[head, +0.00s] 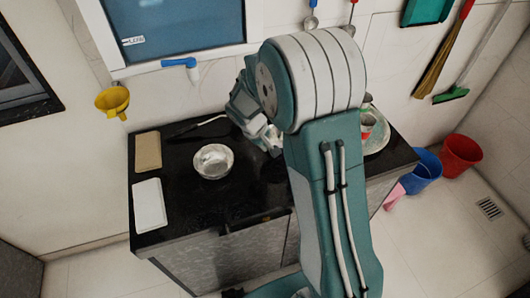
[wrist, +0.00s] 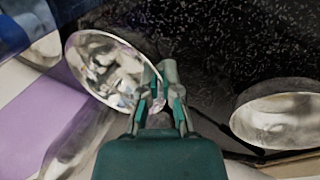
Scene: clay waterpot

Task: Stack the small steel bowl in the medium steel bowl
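A shiny steel bowl, the medium one by its look, stands upright and empty on the black counter in the head view (head: 212,162). A steel bowl also shows at the right edge of the wrist view (wrist: 285,120), partly cut off; it seems to be the same one. The small steel bowl (wrist: 100,68) is tilted at the left of my gripper in the wrist view. My gripper (wrist: 160,85) has its fingers closed around the near rim of this small bowl. In the head view my arm hides most of the gripper and the held bowl.
The black counter (head: 185,210) has a brown board (head: 147,151) and a white board (head: 149,205) at its left. A plate (head: 378,142) with a red cup (head: 367,122) stands at the right, behind my arm. Blue (head: 423,172) and red (head: 461,155) buckets stand on the floor.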

